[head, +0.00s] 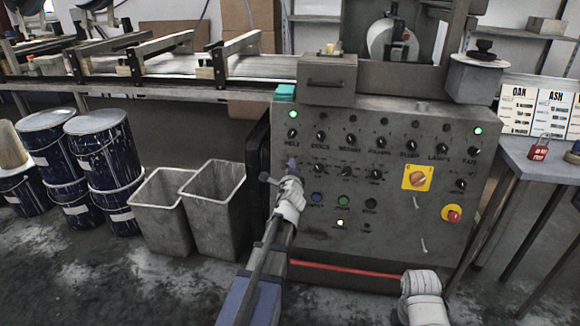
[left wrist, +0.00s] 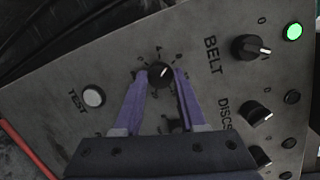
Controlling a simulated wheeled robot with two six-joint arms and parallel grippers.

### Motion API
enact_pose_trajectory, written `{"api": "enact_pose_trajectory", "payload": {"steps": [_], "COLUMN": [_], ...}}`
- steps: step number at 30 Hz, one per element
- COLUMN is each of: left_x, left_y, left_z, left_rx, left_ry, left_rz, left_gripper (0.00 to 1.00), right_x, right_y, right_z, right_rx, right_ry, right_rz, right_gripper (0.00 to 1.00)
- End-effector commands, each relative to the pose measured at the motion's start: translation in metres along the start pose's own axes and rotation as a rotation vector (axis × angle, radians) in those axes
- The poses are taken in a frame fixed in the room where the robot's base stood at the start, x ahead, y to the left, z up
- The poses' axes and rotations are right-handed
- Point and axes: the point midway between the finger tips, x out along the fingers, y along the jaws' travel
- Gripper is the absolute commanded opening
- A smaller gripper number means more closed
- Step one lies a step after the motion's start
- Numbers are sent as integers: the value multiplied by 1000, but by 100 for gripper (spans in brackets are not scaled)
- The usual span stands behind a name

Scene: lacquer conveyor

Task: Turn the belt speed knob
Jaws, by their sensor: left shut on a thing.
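In the head view my left gripper (head: 280,171) is at the panel's left side, below the BELT switch (head: 292,134), and the held knob is hidden there. Only a white part of my right arm shows at the bottom right; its fingers are not visible.
A white TEST button (left wrist: 93,96) is close to the left gripper. A yellow-plated switch (head: 418,178) and a red button (head: 452,214) are on the panel's right. Two grey bins (head: 212,167) and several blue drums stand at the left. A side table (head: 540,165) stands at the right.

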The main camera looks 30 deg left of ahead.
Motion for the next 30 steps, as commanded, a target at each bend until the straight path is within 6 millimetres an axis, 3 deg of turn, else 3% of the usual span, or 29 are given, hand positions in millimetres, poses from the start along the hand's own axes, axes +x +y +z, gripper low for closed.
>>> {"api": "enact_pose_trajectory", "payload": {"steps": [30], "left_x": [0], "left_y": [-1], "left_z": [4], "left_rx": [-947], "left_ry": [58], "left_rz": [192], "left_gripper": [0], "right_x": [-38], "right_y": [5], "right_z": [3], "right_rx": [8], "right_ry": [-3], "right_rz": [5], "right_gripper": [50]}}
